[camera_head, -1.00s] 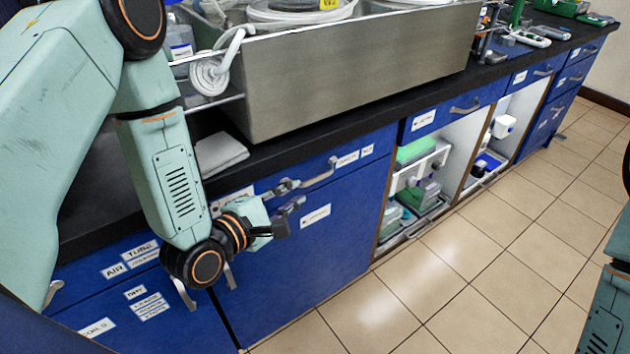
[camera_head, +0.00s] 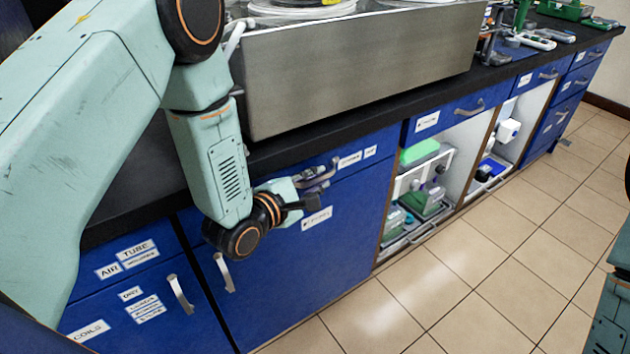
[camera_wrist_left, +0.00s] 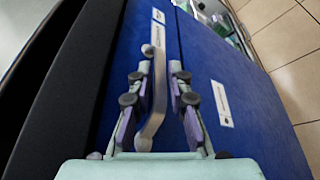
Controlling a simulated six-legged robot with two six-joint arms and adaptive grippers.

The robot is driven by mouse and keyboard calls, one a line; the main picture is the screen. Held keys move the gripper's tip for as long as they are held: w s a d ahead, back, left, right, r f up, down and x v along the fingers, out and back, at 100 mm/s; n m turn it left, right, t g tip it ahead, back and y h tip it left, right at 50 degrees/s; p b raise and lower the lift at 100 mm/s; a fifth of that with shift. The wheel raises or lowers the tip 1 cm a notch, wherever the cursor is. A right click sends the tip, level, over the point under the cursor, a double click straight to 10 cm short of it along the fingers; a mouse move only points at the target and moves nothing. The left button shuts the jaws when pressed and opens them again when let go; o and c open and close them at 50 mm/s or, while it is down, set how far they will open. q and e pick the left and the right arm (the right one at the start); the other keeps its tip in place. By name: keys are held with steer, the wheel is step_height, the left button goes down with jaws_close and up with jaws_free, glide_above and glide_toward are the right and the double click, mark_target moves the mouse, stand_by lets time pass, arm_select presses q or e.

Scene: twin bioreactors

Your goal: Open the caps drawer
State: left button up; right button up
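A blue drawer under the black worktop has a curved metal handle (camera_head: 331,170) and small white labels (camera_head: 350,160); their print is too small to read, so I cannot confirm it is the caps drawer. The drawer front looks shut. My left gripper (camera_head: 318,183) is at this handle. In the left wrist view, the open fingers of my left gripper (camera_wrist_left: 157,78) lie on either side of the handle (camera_wrist_left: 157,95), with gaps visible between. Only part of my right arm shows at the right edge; its gripper is out of view.
A blue cupboard door (camera_head: 310,265) is below the drawer. A large metal tub (camera_head: 350,75) stands on the worktop (camera_head: 280,153) above. Open shelves with green-lidded boxes (camera_head: 418,153) are to the right. The tiled floor (camera_head: 430,290) in front is clear.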

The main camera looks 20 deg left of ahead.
arm_select(q)
jaws_close()
steer(key=shift+s+d, duration=0.1)
stand_by(0.7)
